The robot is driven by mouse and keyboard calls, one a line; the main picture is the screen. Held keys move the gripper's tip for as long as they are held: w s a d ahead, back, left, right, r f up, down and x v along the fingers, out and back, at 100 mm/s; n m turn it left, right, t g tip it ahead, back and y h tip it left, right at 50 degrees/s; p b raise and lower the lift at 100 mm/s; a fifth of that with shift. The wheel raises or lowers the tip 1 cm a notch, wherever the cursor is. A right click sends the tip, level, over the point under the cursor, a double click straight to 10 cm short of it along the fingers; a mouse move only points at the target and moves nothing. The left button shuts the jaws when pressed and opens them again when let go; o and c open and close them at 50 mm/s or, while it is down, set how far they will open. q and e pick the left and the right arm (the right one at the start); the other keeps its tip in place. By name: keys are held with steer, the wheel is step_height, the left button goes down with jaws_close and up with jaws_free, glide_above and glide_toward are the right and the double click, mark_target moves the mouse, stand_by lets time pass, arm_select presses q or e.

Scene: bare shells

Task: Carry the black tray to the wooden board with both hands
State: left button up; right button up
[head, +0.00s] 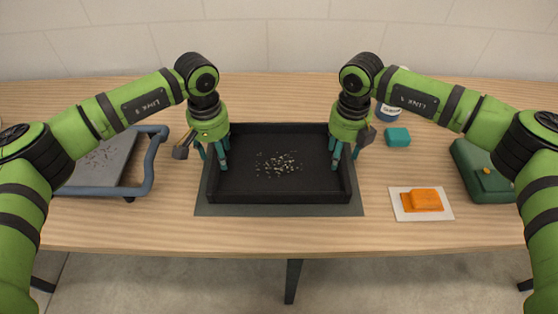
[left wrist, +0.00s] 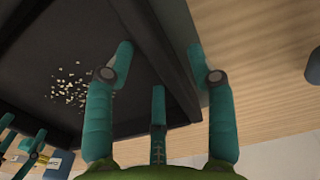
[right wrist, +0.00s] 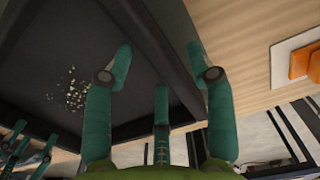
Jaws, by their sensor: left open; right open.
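The black tray (head: 280,194) is a shallow rectangular box, lying flat on a dark grey mat (head: 285,210) in the middle of the table. Several small pale bits (head: 278,165) lie scattered on its floor. My left gripper (head: 217,160) is open at the tray's left wall, one finger inside and one outside. The wall shows between these fingers in the left wrist view (left wrist: 175,60). My right gripper (head: 345,157) is open at the right wall in the same way, also seen in the right wrist view (right wrist: 163,55). I cannot make out a wooden board separate from the wooden tabletop.
A grey platform with a blue tube handle (head: 149,165) stands left of the tray. To the right are a teal block (head: 397,137), an orange block (head: 422,200) on a white plate and a green case (head: 480,175). A jar (head: 388,110) is partly hidden behind my right arm.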

arm_select(q)
steer(key=shift+f, duration=0.85)
arm_select(e)
steer(key=shift+f, duration=0.85)
arm_select(q)
jaws_close()
arm_select(e)
jaws_close()
arm_select(q)
steer(key=shift+w+r, duration=0.1)
steer(key=shift+r, duration=0.1)
arm_select(e)
steer(key=shift+w+r, duration=0.1)
steer(key=shift+r, duration=0.1)
